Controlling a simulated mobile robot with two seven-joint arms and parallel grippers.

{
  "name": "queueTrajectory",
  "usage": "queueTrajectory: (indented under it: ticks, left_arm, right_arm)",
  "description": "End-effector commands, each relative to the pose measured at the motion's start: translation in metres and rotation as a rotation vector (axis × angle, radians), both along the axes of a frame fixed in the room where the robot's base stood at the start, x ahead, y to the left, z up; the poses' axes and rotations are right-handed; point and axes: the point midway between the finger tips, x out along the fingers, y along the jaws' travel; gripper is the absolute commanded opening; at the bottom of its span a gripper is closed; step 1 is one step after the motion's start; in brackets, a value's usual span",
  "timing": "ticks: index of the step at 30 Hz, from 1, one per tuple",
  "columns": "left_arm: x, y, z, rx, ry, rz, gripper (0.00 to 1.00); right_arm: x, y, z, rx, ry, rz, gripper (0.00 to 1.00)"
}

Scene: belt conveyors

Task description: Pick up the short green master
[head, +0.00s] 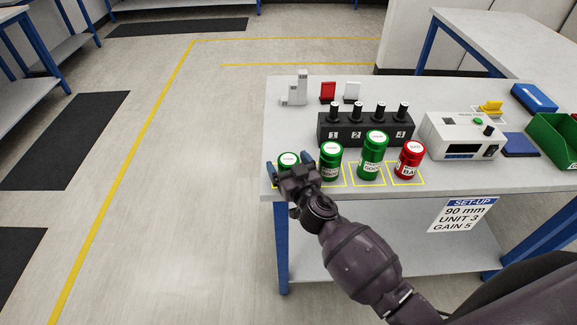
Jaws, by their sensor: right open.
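Three green masters with white tops and one red master (409,165) stand in a row along the table's front edge. The leftmost green master (288,158) looks the shortest; its top shows, but my gripper hides most of its body. A middle-height green master (330,157) and a tall green master (373,150) stand to its right. My right gripper (289,168) is open, its blue-tipped fingers spread to either side of the leftmost master in the picture. I cannot tell whether they touch it. My left gripper is not in view.
Behind the masters is a black block (366,132) with several numbered black knobs. A white meter (460,135) stands to its right, with a green bin (556,142) at the far right. Yellow outlines mark the masters' places on the grey table (290,120).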

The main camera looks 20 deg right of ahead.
Motion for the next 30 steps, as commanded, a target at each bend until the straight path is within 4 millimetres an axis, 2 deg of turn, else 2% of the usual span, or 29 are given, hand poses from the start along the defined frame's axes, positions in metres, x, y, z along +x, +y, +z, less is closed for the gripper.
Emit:
queueTrajectory:
  ticks: [6, 18, 26, 30]
  left_arm:
    - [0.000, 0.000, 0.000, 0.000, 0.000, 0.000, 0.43]
    - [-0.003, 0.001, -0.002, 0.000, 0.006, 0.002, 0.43]
    - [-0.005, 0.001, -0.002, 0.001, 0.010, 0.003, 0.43]
    - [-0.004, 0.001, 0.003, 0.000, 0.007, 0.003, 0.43]
  right_arm:
    - [0.000, 0.000, 0.000, 0.000, 0.001, 0.000, 0.89]
    - [0.000, 0.000, 0.000, 0.000, 0.000, 0.000, 0.27]
    - [0.000, 0.000, 0.002, 0.000, -0.001, 0.000, 0.27]
    - [0.000, 0.000, 0.010, 0.001, -0.004, 0.001, 0.27]
